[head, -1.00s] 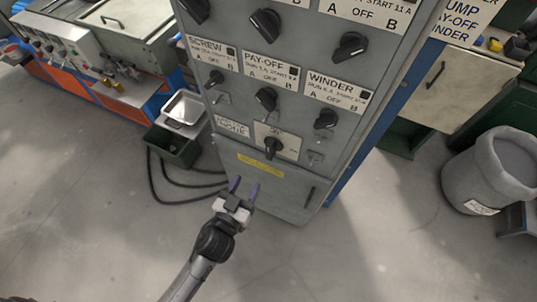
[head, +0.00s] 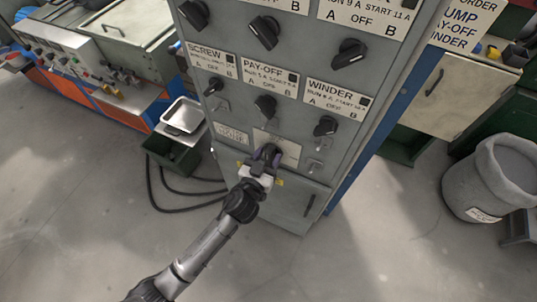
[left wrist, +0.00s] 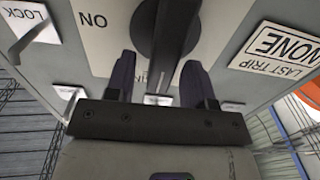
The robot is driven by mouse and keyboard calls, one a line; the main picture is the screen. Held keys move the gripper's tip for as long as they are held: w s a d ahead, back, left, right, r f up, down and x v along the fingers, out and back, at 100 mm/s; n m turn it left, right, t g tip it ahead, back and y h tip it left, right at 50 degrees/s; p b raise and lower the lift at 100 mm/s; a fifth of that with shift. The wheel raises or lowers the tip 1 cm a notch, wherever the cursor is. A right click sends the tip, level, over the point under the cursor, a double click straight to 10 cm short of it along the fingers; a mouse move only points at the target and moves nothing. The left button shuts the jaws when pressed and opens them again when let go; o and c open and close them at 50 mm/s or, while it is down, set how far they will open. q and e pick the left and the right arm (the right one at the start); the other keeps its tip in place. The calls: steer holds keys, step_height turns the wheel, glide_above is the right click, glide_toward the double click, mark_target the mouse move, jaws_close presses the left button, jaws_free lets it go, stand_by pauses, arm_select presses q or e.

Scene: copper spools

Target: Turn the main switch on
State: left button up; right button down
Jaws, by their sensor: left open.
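The main switch (head: 271,149) is a black rotary knob on a pale plate low on the grey cabinet, partly hidden by my left gripper in the head view. In the left wrist view the black knob (left wrist: 167,30) shows large, beside the word ON on its plate (left wrist: 93,28). My left gripper (head: 266,157) is open at the cabinet front. In the left wrist view its dark fingers (left wrist: 160,75) stand on either side of the knob's near end, with a gap visible on each side. My right gripper is not in view.
More black knobs, such as the pay-off knob (head: 265,106) and winder knob (head: 326,126), sit close above. A LOCK plate (left wrist: 28,22) and a LAST TRIP label (left wrist: 283,50) flank the switch. A grey bin (head: 488,180) stands right. The floor in front is clear.

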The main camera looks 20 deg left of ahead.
arm_select(q)
steer(key=shift+w, duration=0.3)
jaws_close()
stand_by(0.4)
